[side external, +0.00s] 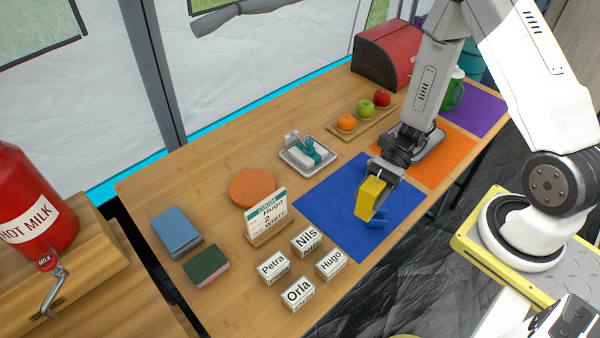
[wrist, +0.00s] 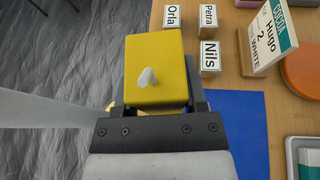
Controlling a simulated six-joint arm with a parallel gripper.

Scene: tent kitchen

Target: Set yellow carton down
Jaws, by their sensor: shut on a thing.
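The yellow carton (side external: 370,197) is held in my gripper (side external: 384,176) over the blue mat (side external: 325,197). It looks tilted in the side view, and I cannot tell whether its lower end touches the mat.
Several white name boxes, such as Nils (side external: 306,242) and Orla (side external: 298,294), stand left of the mat. A cocoa order card (side external: 266,214) is behind them. An orange mat (side external: 445,155) lies to the right.

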